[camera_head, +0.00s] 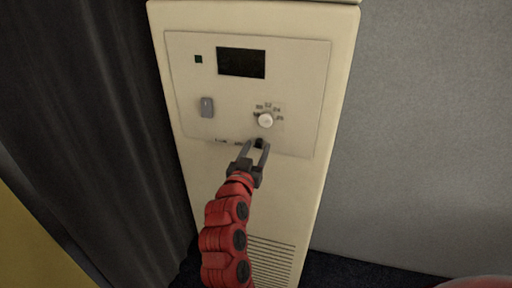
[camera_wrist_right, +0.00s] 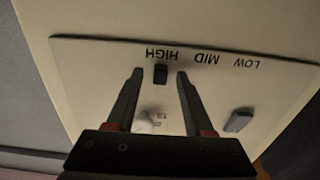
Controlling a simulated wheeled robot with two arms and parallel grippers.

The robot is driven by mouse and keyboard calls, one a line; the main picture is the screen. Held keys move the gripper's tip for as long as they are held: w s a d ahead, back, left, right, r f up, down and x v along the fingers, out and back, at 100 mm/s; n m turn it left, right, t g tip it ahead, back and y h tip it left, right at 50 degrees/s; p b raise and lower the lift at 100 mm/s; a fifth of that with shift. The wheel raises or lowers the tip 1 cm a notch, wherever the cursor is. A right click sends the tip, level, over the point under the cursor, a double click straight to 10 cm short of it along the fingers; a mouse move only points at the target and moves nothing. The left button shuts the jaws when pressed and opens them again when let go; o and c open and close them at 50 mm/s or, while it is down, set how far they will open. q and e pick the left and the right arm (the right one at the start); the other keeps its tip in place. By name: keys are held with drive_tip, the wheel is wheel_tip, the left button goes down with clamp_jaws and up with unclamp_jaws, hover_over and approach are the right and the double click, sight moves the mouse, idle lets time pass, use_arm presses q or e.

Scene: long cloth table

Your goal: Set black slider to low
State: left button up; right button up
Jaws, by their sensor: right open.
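The black slider (camera_head: 259,142) is a small dark knob low on the cream panel (camera_head: 315,75). In the right wrist view, which is upside down, the black slider (camera_wrist_right: 160,74) stands at the HIGH label (camera_wrist_right: 172,55). The MID label (camera_wrist_right: 207,57) and LOW label (camera_wrist_right: 243,62) also show there. In the head view, LOW lies to the left. My right gripper (camera_head: 254,148) is open, with one fingertip on each side of the slider. I cannot tell whether either finger touches it. My left gripper is not in view.
Above the slider, the panel has a white round dial (camera_head: 265,120), a grey switch (camera_head: 207,107) and a dark display (camera_head: 241,63). A dark curtain (camera_head: 85,110) hangs at left and a grey wall (camera_head: 430,130) stands at right. The panel face left of the slider is clear.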

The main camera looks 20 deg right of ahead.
clamp_jaws()
idle(0.3)
drive_tip(key=shift+w, duration=0.1)
idle(1.1)
